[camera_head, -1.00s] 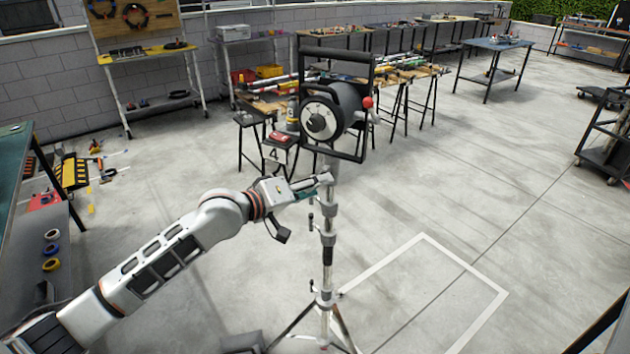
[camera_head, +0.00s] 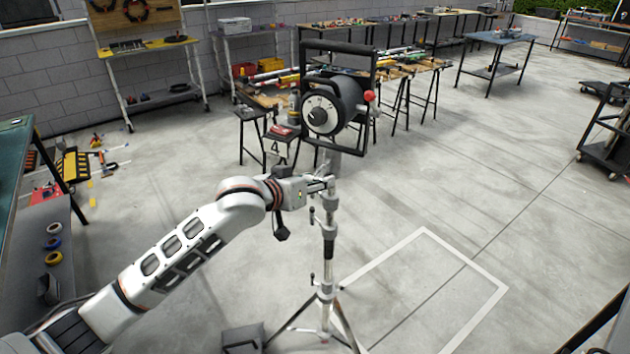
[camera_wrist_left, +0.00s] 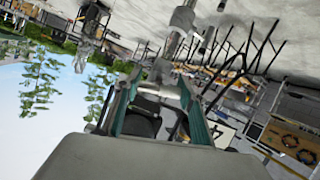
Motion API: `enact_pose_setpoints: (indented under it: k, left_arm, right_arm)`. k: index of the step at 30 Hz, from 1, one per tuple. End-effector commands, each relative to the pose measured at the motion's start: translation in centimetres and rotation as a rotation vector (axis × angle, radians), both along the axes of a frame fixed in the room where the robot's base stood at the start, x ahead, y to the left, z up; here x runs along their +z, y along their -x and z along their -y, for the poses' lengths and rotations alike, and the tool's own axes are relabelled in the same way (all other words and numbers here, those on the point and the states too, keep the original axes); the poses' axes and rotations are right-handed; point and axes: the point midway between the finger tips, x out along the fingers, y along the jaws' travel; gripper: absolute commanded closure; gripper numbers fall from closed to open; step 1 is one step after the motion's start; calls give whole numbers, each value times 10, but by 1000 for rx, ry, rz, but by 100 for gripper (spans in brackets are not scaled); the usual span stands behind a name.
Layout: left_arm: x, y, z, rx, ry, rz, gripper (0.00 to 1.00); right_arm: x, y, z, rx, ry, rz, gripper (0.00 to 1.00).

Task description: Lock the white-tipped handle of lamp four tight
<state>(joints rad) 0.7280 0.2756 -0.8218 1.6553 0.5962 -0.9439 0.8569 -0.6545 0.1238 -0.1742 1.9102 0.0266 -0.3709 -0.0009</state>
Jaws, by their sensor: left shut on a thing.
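Lamp four is a black-framed lamp head (camera_head: 333,104) with a round dial, on a silver stand (camera_head: 328,240). My left gripper (camera_head: 328,185) is at the top of the stand, just below the lamp head. In the left wrist view its teal fingers (camera_wrist_left: 160,100) are shut on a pale piece, seemingly the white-tipped handle (camera_wrist_left: 158,88), beside the grey stand tube (camera_wrist_left: 182,20). In the head view the gripper and its size mostly hide the handle. My right gripper is not in view.
Small dark levers stick out from the stand lower down. A dark-topped bench (camera_head: 18,150) is at the left edge. Work tables (camera_head: 495,40) and shelves (camera_head: 150,45) line the back. The floor right of the stand is clear, with a white outline (camera_head: 465,262).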

Motion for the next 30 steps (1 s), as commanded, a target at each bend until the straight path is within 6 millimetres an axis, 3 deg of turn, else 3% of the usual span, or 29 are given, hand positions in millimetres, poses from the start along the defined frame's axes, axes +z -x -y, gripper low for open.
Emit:
enact_pose_setpoints:
  k: [16,17,19,30]
  left_arm:
    - [-1,0,0,-1,-25,12,81]
    - [-1,0,0,-1,-24,11,57]
    - [-1,0,0,-1,-24,11,42]
    - [0,1,-1,0,-23,13,42]
  right_arm:
    - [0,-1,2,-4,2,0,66]
    - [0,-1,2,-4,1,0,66]
    - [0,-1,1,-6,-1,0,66]
    - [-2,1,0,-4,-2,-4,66]
